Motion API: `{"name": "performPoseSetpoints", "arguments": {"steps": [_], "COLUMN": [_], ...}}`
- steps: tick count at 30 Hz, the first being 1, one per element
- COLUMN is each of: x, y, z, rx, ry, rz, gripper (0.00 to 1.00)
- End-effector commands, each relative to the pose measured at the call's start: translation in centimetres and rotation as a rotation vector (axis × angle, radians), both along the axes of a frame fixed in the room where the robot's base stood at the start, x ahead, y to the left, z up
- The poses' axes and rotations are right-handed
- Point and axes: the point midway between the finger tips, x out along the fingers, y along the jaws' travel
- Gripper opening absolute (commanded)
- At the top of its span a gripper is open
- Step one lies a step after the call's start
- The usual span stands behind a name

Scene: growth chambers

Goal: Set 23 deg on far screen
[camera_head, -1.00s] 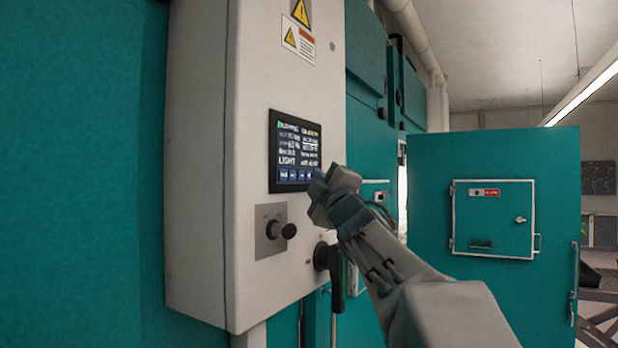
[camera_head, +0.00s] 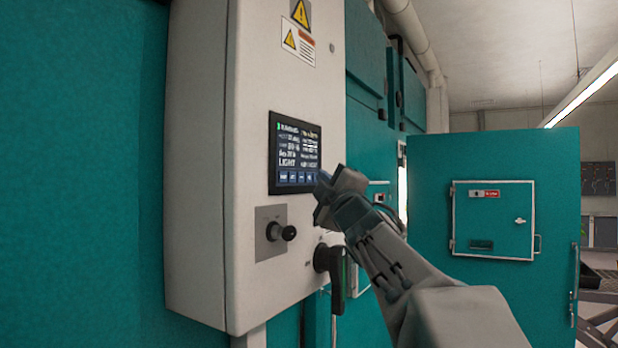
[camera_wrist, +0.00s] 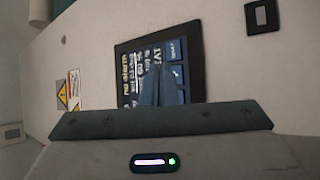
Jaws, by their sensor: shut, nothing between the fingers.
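The dark touch screen (camera_head: 294,145) is set in the front of a light grey control cabinet (camera_head: 200,170). It shows lines of small text, a larger word LIGHT and a row of blue buttons along its bottom edge; the temperature figures are too small to read. In the wrist view the screen (camera_wrist: 140,60) appears turned on its side. My gripper (camera_head: 320,198) is shut and empty, with its tips by the screen's lower right corner. In the wrist view the fingertips (camera_wrist: 160,72) overlap the button row; I cannot tell whether they touch the glass.
A black knob (camera_head: 281,232) and a dark rotary handle (camera_head: 334,270) stick out of the cabinet below the screen. Warning labels (camera_head: 300,42) are above it. A teal door (camera_head: 550,165) with a small hatch stands open at the right.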

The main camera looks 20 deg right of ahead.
Motion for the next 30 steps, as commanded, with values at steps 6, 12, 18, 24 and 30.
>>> {"name": "performPoseSetpoints", "arguments": {"steps": [6,12,18,24,30], "x": [-0.1,-1.5,-3.0,-3.9,-3.9], "y": [-0.1,-1.2,-2.4,-3.0,-3.1], "z": [0.0,0.1,0.1,0.0,0.0], "rx": [0.000,0.000,0.000,0.001,0.000], "ry": [0.000,0.000,-0.001,0.000,0.000], "rz": [0.000,-0.002,-0.002,0.000,0.000], "gripper": [0.00,0.00,0.00,0.00,0.00]}}
